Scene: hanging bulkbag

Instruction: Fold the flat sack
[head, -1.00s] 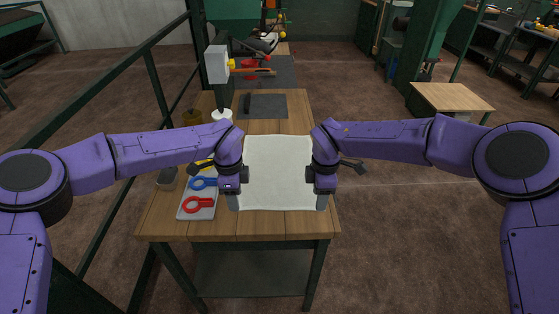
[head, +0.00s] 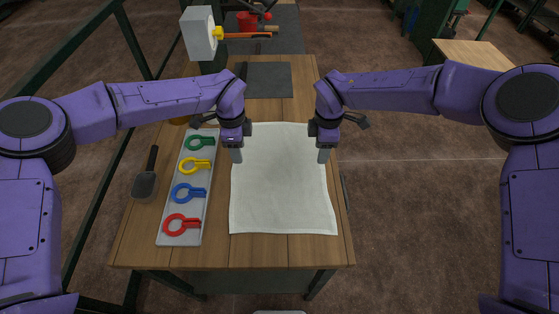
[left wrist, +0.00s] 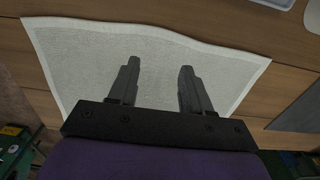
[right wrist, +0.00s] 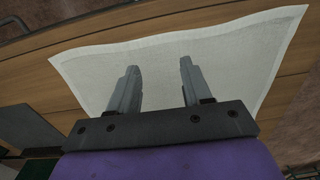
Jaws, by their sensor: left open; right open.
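The flat sack (head: 283,190) is an off-white, roughly rectangular cloth lying spread out on the wooden table. My left gripper (head: 236,157) is over its left edge towards the far end, open with nothing between the fingers. My right gripper (head: 324,157) is over its right edge towards the far end, also open and empty. The sack also shows under the fingers in the left wrist view (left wrist: 155,62) and in the right wrist view (right wrist: 155,70). I cannot tell whether the fingertips touch the cloth. The sack's far edge is partly hidden by the grippers.
A grey tray (head: 179,235) with several coloured ring-handled pieces lies left of the sack. A dark scoop (head: 146,183) lies further left. The table's front strip (head: 215,255) is bare.

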